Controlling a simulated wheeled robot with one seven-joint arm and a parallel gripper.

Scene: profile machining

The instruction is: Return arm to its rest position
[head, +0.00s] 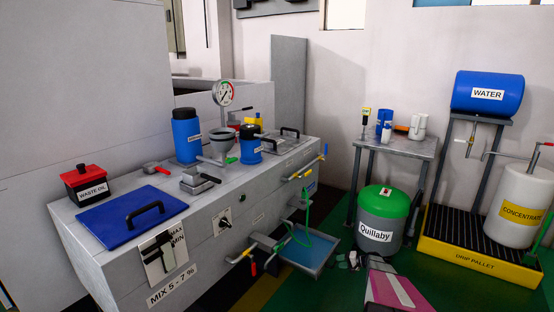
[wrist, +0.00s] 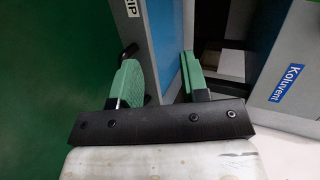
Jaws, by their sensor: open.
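My gripper (wrist: 160,75) is open in the wrist view, its two green-padded fingers apart with nothing held between them. In the head view my gripper (head: 349,261) shows small at the lower middle, just right of the blue-filled tray (head: 303,252) on the machine's front. My pink arm link comes up from the bottom edge there. The wrist view shows a grey-rimmed blue surface, likely the same tray (wrist: 175,35), beyond and between the fingers. I cannot tell how near the fingers are to it. A dark knob partly shows by the left finger.
The grey machine (head: 130,265) with valves and a green hose (head: 307,215) stands left. A Quillaby drum (head: 383,218), a small table (head: 400,146) and a yellow drip pallet (head: 475,262) stand right. Green floor (wrist: 45,90) lies open at the left of the wrist view.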

